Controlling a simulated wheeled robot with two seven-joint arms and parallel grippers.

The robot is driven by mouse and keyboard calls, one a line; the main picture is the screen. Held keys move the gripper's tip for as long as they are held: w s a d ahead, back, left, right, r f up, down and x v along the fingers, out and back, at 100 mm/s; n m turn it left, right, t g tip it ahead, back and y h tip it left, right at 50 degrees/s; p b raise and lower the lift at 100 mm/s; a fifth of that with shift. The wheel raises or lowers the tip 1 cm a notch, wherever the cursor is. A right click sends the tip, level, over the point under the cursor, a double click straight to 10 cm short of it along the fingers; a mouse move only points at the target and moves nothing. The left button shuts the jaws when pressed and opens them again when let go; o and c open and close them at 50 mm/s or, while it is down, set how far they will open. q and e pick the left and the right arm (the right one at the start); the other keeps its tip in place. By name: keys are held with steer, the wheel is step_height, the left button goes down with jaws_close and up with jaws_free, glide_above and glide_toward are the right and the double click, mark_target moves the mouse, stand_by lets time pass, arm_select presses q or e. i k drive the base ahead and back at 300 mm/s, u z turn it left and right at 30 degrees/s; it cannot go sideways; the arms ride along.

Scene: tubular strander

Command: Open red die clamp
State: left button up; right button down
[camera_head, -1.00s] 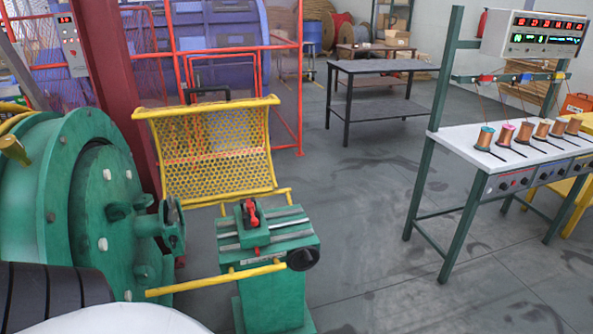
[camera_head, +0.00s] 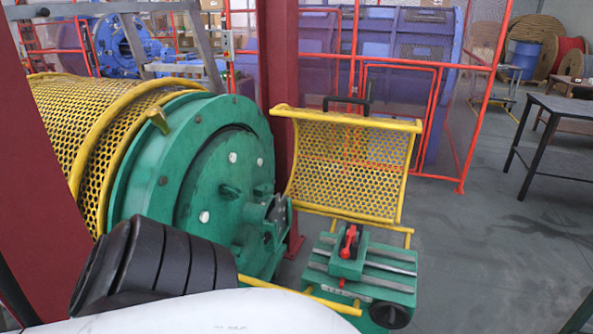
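The red die clamp (camera_head: 349,242) is a small red handle on a green block. The block sits on the green slotted stand (camera_head: 365,270), to the right of the big green strander drum end (camera_head: 215,160). A black round knob (camera_head: 389,315) is at the stand's front right corner. No gripper shows in the view. A black ribbed part and a white surface at the bottom left belong to my own body and cover the lower part of the scene.
A yellow mesh guard (camera_head: 350,165) stands raised behind the clamp, beside a dark red column (camera_head: 279,80). Yellow rails run in front of and behind the stand. A dark table (camera_head: 560,130) is at the right. The grey floor (camera_head: 470,250) right of the stand is clear.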

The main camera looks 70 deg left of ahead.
mark_target(345, 253)
steer(key=u, duration=2.25)
steer(key=i, duration=1)
